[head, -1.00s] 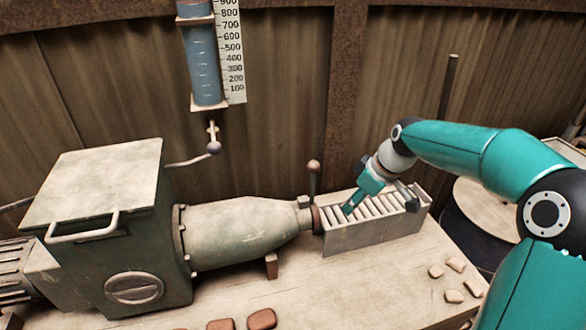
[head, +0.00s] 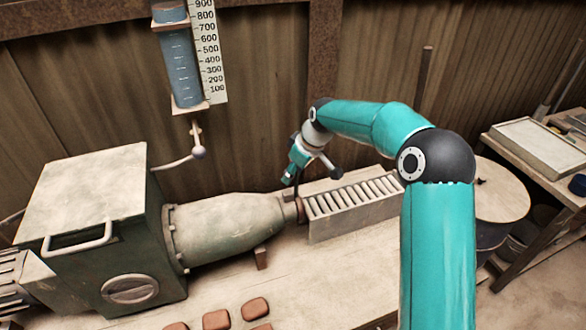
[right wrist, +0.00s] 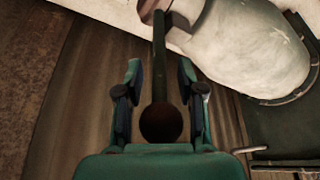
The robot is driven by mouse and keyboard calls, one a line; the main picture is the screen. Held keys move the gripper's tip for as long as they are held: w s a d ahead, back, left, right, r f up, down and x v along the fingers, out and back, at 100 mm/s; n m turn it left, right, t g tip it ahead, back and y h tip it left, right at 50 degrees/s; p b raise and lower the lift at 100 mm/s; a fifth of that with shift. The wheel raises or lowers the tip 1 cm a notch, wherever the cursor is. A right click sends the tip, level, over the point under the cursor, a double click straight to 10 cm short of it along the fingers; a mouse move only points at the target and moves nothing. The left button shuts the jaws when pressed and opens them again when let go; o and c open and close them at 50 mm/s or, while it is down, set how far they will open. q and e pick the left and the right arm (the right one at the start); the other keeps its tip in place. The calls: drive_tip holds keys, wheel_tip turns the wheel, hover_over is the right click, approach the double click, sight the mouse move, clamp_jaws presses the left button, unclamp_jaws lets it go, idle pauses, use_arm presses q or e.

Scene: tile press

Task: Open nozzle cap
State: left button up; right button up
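The nozzle cap (head: 300,210) is a dark reddish ring at the tip of the grey-green tapered nozzle (head: 228,222). Its dark upright lever (head: 296,184) shows just under my right gripper (head: 293,170) in the head view. In the right wrist view, my right gripper (right wrist: 160,72) is open, with one finger on each side of the lever rod (right wrist: 159,55). The lever's round brown knob (right wrist: 161,123) lies between the fingers near the palm. Gaps show on both sides of the rod. My left gripper is not in view.
A slatted grey trough (head: 352,213) stands right of the nozzle. The large press box (head: 95,230) is at left. A valve handle (head: 198,152) hangs below the graduated cylinder (head: 183,70). Several clay pieces (head: 216,319) lie at the table front.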

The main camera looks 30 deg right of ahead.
drive_tip(key=shift+f, duration=0.2)
clamp_jaws()
idle(0.4)
